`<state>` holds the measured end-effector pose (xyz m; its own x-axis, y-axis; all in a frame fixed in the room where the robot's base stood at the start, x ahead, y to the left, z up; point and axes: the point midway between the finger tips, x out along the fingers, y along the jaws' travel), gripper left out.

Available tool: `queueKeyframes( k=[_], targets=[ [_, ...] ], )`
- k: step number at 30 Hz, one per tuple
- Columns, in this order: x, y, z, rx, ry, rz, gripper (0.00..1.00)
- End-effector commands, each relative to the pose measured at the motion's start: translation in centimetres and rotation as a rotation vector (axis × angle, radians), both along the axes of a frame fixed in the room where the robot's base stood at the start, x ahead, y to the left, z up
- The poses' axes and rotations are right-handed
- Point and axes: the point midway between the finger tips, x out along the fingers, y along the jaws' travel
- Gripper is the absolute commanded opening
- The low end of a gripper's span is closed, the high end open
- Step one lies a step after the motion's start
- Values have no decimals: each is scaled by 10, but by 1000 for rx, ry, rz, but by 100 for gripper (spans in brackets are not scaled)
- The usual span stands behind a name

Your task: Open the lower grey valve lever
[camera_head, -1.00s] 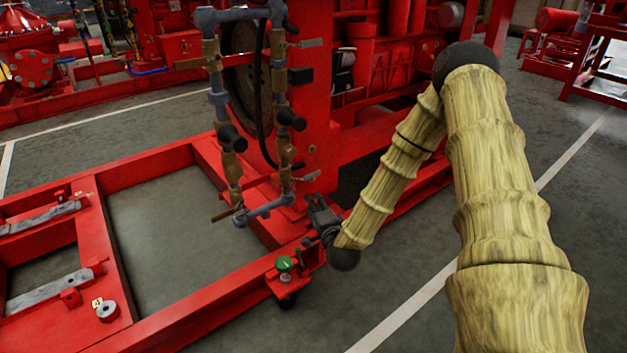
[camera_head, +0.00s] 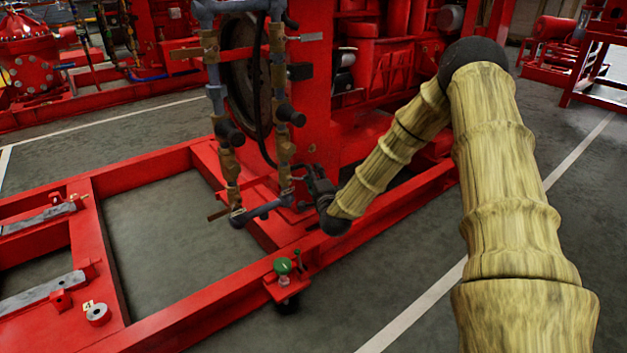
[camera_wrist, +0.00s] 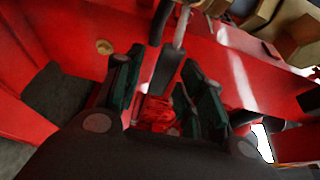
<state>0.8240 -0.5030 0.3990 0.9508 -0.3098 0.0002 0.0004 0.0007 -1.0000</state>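The lower grey valve lever (camera_head: 304,204) is low on the right-hand pipe (camera_head: 284,160), beside my gripper. My gripper (camera_head: 313,184) is at the end of the arm, next to the pipe's lower end and above the red frame; its fingertips are small and dark there. In the wrist view my gripper (camera_wrist: 163,64) has its two dark green fingers apart. A narrow grey bar, which looks like the lever (camera_wrist: 168,68), lies between them with gaps on both sides. Whether any finger touches it I cannot tell.
The upper grey lever (camera_head: 308,38) sticks out higher on the same pipe. A red skid beam (camera_head: 230,300) runs below, with a green-topped fitting (camera_head: 283,268) on a bracket. A red post (camera_head: 315,110) stands just behind. Grey floor (camera_head: 400,260) is clear at right.

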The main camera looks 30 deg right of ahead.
Motion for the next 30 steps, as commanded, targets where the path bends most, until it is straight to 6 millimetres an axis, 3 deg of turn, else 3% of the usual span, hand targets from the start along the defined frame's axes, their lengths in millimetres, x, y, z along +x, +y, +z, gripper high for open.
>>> queueKeyframes(
  k=[14,18,21,30],
  targets=[
    [11,-3,1,0,1,1,39],
    [10,-3,0,0,1,1,14],
    [10,-3,0,0,1,1,0],
    [10,-4,0,8,2,-1,0]
  ],
)
